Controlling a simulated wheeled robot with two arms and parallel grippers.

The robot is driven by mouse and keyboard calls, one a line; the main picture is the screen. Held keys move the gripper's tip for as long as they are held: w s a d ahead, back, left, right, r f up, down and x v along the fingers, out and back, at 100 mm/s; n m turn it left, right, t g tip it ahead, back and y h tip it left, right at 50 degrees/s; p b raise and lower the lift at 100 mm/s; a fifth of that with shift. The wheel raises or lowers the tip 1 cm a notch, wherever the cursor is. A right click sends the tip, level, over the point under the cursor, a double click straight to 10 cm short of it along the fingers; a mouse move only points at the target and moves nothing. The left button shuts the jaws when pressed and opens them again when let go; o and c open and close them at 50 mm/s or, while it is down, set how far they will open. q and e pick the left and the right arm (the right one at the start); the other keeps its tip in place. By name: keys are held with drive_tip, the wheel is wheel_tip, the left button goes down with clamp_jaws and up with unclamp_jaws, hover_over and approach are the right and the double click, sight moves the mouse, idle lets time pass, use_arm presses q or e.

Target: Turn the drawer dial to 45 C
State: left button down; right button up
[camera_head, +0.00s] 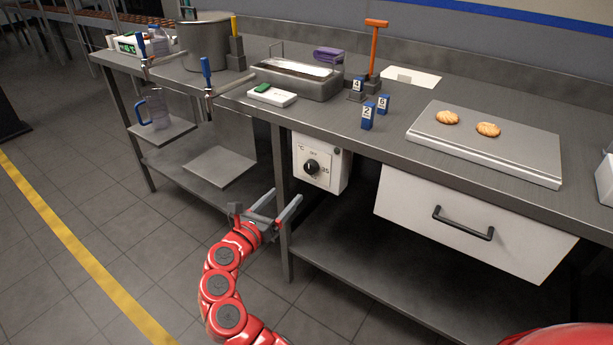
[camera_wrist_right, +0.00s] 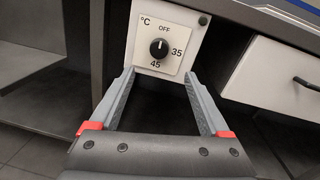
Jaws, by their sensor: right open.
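The drawer dial (camera_head: 311,167) is a round black knob on a white control box (camera_head: 341,171) under the worktop. In the right wrist view the dial (camera_wrist_right: 159,48) shows near the top, with OFF above it, 35 at its right and 45 below it. Its light pointer mark looks turned up toward OFF. My right gripper (camera_head: 282,203) is open and empty, in front of and below the control box. In the right wrist view its fingers (camera_wrist_right: 163,88) stand apart below the dial, not touching it. My left gripper does not show.
A white drawer (camera_head: 400,197) with a black handle (camera_head: 463,223) is right of the box. A table leg (camera_head: 282,245) stands close to my right gripper. On the worktop are a metal tray (camera_head: 530,167) with two biscuits (camera_head: 488,129) and blue number blocks (camera_head: 368,116).

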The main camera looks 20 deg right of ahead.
sight(309, 170)
drive_tip(key=b+x, duration=0.2)
drive_tip(key=x, duration=1)
drive_tip(key=shift+w+f, duration=0.1)
drive_tip(key=shift+w, duration=0.1)
clamp_jaws()
